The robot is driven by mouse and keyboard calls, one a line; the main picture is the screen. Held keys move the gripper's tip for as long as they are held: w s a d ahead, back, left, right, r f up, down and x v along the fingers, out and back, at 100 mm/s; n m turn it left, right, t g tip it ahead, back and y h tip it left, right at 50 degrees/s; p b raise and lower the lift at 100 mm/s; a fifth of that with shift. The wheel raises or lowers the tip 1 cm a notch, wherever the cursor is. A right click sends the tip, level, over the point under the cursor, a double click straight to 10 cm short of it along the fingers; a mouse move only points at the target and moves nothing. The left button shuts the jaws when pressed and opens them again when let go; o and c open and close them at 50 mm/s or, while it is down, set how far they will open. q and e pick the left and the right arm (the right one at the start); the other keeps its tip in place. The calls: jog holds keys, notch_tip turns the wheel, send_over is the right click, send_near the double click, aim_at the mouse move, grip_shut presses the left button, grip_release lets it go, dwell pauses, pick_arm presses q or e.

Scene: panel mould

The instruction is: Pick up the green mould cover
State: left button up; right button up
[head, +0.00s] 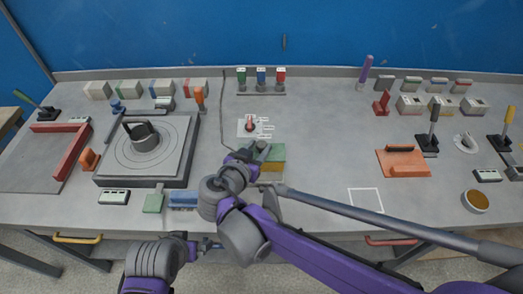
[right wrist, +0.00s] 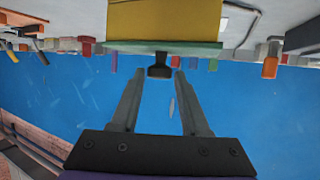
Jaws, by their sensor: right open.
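The green mould cover (head: 277,153) lies on a yellow mould block (head: 272,176) near the middle of the bench, partly hidden by my right arm. In the right wrist view, which is upside down, the green cover (right wrist: 165,47) lies flat against the yellow block (right wrist: 165,18), with a black knob (right wrist: 159,71) on the cover. My right gripper (right wrist: 160,72) is open, with its fingertips on either side of the knob and a gap on both sides. My left gripper (head: 205,245) is low in front of the bench edge; its jaws are too small to read.
A round turntable fixture (head: 145,150) stands to the left. A blue block (head: 183,199) and a small green piece (head: 153,203) lie at the front edge. An orange plate with a handle (head: 403,163) lies to the right. A white outlined square (head: 366,200) is empty.

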aim_at(264, 142)
jog(key=x, duration=0.5)
jog(key=shift+w+d+f, duration=0.15)
jog(key=shift+w+f, duration=0.05)
jog(key=shift+w, duration=0.1)
grip_shut()
